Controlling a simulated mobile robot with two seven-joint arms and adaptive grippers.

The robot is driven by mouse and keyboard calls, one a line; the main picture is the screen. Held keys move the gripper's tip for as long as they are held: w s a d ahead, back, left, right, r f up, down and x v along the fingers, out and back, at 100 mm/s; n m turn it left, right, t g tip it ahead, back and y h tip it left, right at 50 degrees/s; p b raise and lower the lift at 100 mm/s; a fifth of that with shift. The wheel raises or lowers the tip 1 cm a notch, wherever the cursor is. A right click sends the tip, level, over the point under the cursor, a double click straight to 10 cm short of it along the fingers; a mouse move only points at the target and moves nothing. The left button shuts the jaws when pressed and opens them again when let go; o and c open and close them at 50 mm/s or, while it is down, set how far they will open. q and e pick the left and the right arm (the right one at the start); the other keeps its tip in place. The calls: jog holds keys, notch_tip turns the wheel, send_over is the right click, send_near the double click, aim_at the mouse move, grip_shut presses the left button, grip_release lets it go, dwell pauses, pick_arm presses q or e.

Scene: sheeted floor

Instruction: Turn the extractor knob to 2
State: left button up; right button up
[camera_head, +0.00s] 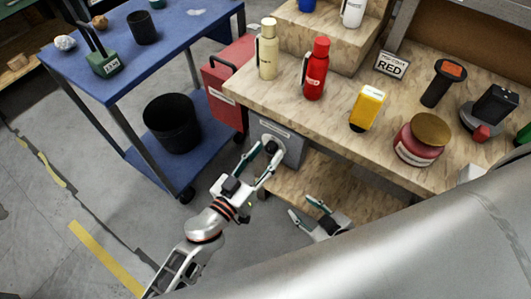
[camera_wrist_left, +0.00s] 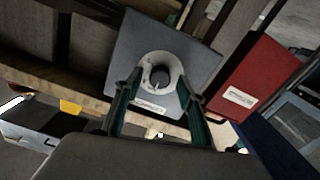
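The extractor control is a grey box (camera_head: 292,146) under the front edge of the wooden bench. In the left wrist view its grey panel (camera_wrist_left: 125,55) carries a pale round dial with a small dark knob (camera_wrist_left: 159,79) at its centre and a white label below. My left gripper (camera_head: 271,150) is at the front of the box. In the left wrist view its two fingers (camera_wrist_left: 160,82) are apart, one on each side of the knob; contact is not clear. The dial numbers are too small to read. My right gripper (camera_head: 301,206) is open and empty before the lower shelf.
On the bench (camera_head: 265,100) stand a cream bottle (camera_head: 268,52), a red bottle (camera_head: 316,72), a yellow container (camera_head: 367,108), a red jar (camera_head: 417,150) and a black scanner (camera_head: 441,85). A red cabinet (camera_head: 228,85) and a blue cart (camera_head: 185,30) with a black bin (camera_head: 172,123) stand left.

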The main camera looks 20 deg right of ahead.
pick_arm(q)
jog(key=shift+w+d, duration=0.15)
jog(key=shift+d, duration=0.1)
jog(key=c, duration=1.1)
jog(key=shift+c, duration=0.2)
